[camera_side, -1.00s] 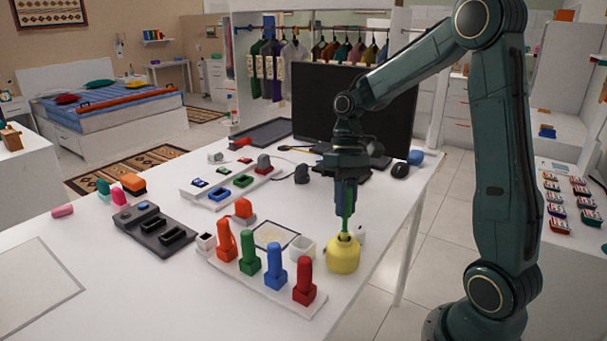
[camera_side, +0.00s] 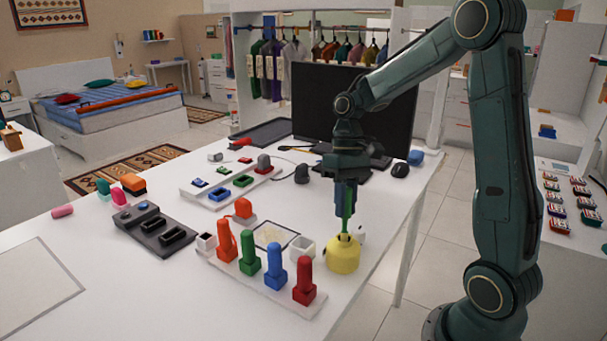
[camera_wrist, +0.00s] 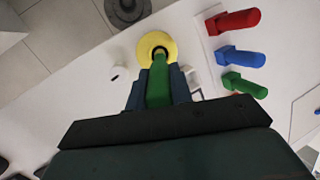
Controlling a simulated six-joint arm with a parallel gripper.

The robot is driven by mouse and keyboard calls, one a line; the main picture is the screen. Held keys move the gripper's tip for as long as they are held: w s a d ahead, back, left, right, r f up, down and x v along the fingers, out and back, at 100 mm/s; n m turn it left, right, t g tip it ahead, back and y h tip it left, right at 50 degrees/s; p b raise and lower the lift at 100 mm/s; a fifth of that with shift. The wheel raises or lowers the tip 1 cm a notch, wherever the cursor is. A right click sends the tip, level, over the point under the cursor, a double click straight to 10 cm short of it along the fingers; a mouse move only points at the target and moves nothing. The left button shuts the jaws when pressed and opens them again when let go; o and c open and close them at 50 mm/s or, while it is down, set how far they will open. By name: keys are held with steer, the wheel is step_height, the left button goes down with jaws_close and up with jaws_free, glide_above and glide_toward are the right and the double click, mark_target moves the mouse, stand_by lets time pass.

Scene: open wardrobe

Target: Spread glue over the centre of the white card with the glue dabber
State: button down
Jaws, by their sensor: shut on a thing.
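My gripper (camera_side: 346,198) is shut on the green handle of the glue dabber (camera_side: 347,222). It holds the dabber upright over the yellow glue pot (camera_side: 343,256), at the right edge of the white table. The dabber's lower end is in the pot's mouth and hidden. In the wrist view, the green dabber (camera_wrist: 158,82) sits between the blue fingers, with the yellow pot (camera_wrist: 146,42) around its far end. The white card (camera_side: 35,288) appears as a flat, thin-outlined sheet at the table's front left, well away from my gripper. Its surface looks bare.
A white rack holds red, blue, green and orange upright handles (camera_side: 276,266) just left of the pot. A small white cup (camera_side: 303,247) stands close by. A dark tray (camera_side: 155,229) lies between rack and card. A monitor (camera_side: 355,110) stands behind.

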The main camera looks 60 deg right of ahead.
steer(key=shift+r, duration=3.45)
steer(key=shift+w, duration=0.1)
steer(key=w+a+f, duration=0.1)
steer(key=w+f, duration=0.2)
steer(key=w, duration=0.5)
steer(key=w+a+f+m, duration=0.1)
steer(key=w+f, duration=0.3)
steer(key=w, duration=0.3)
steer(key=shift+w+a+f, duration=0.2)
steer(key=shift+w+f, duration=0.1)
steer(key=shift+w, duration=0.05)
steer(key=shift+r+t, duration=0.1)
steer(key=shift+t, duration=0.2)
steer(key=s+d+r+t, duration=0.2)
steer(key=s+r+t, duration=0.1)
steer(key=r, duration=0.3)
steer(key=shift+r+m, duration=0.35)
steer(key=shift+m, duration=0.05)
steer(key=shift+f, duration=0.15)
